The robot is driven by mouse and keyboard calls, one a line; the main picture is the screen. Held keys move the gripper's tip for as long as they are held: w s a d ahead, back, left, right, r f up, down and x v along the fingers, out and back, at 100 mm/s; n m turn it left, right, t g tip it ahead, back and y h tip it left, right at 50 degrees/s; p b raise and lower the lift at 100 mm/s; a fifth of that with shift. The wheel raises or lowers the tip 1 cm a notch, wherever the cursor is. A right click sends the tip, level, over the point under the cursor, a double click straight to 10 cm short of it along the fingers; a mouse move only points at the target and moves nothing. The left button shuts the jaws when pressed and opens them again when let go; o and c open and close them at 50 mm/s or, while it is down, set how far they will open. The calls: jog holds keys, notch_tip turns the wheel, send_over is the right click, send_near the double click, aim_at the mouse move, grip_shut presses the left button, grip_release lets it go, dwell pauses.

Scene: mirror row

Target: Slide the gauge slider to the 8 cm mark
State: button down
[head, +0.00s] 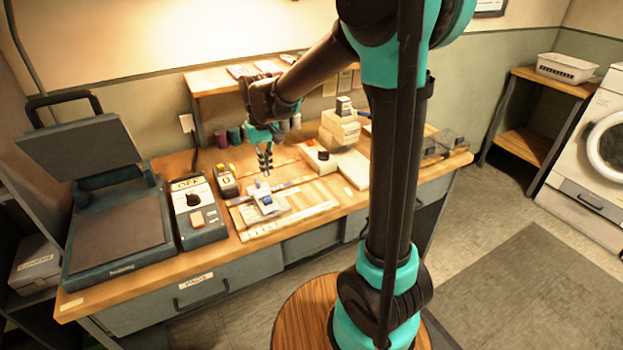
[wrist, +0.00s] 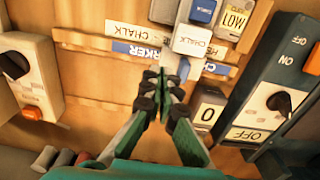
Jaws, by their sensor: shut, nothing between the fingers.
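The gauge (head: 290,220), a pale board with a ruled strip along its front edge, lies on the workbench. A slider with a blue top (head: 265,200) sits near its left end. I cannot read its mark. My gripper (head: 265,168) is shut and empty, pointing down above the bench behind the slider. The ruled marks do not show there.
A control box with a black knob, marked OFF (head: 193,207), stands left of the gauge. A small counter box (head: 226,180) stands beside it. A large press (head: 110,200) fills the bench's left end. A white box with a knob (head: 318,157) stands behind right.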

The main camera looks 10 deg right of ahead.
jog(key=shift+w+d+r, duration=0.1)
jog(key=shift+d+r, duration=0.1)
jog(key=shift+r, duration=0.75)
jog(key=shift+d+r, duration=0.15)
jog(key=shift+r, duration=0.75)
jog(key=s+d+f, duration=0.1)
jog(key=s+d, duration=0.1)
jog(key=d, duration=0.1)
jog(key=s+d+f+m+t, duration=0.1)
jog(key=s+d+f, duration=0.1)
jog(key=s+d, duration=0.1)
jog(key=s+d+f+t, duration=0.1)
jog(key=s+d+f, duration=0.1)
jog(key=d, duration=0.3)
jog(key=shift+s+f+m, duration=0.2)
jog(key=shift+s+m, duration=0.2)
jog(key=s+d+f+m+t, duration=0.1)
jog(key=s+d+f+t, duration=0.1)
jog(key=s+d+f, duration=0.4)
jog(key=s+d, duration=0.1)
jog(key=s, duration=0.2)
jog(key=shift+s+f+m, duration=0.25)
jog(key=shift+s+m, duration=0.1)
jog(key=shift+m, duration=0.05)
